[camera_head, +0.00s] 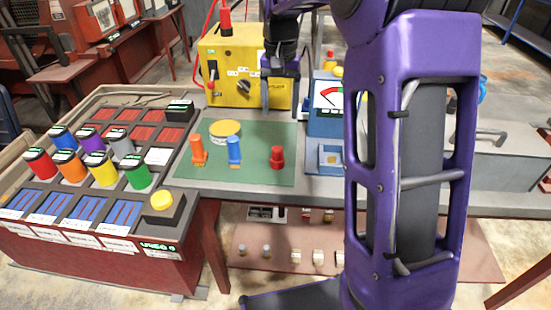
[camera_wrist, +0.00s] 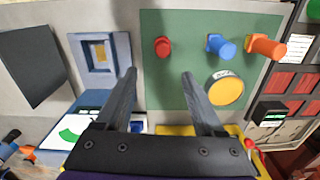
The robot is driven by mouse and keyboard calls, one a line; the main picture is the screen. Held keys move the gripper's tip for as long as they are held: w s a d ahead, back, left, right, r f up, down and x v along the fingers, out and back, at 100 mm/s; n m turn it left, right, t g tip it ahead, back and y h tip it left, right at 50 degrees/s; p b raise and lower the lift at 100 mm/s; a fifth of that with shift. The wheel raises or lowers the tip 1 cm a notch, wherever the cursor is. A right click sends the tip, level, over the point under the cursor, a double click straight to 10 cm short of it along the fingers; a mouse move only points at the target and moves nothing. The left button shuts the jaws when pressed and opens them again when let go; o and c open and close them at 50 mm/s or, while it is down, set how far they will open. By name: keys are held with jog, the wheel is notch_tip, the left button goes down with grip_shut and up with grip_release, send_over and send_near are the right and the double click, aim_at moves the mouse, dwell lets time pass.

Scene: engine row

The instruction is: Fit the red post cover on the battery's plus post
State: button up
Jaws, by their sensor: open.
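A small red cap-like piece (camera_head: 277,157), which looks like the red post cover, stands on the green mat (camera_head: 250,176). It also shows in the wrist view (camera_wrist: 162,46), beyond my fingertips. My gripper (camera_head: 280,104) is open and empty above the back right of the mat, behind the red piece. In the wrist view my two fingers (camera_wrist: 158,76) are spread wide, with bare mat and bench between them. I cannot make out a battery or its plus post for certain; my arm hides part of the bench on the right.
On the mat are an orange piece (camera_head: 198,150), a blue piece (camera_head: 234,150) and a yellow disc (camera_head: 225,128). A yellow box (camera_head: 232,62) stands behind, a blue gauge box (camera_head: 326,122) to the right. A rack (camera_head: 108,158) with several coloured cylinders fills the left.

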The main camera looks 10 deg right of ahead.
aim_at(277, 148)
notch_tip(277, 148, down, 8)
jog(key=shift+b, duration=0.65)
jog(key=f, duration=0.3)
jog(key=f+b, duration=0.1)
jog(key=f, duration=0.1)
jog(key=shift+a+f, duration=0.15)
jog(key=shift+a, duration=0.15)
grip_shut()
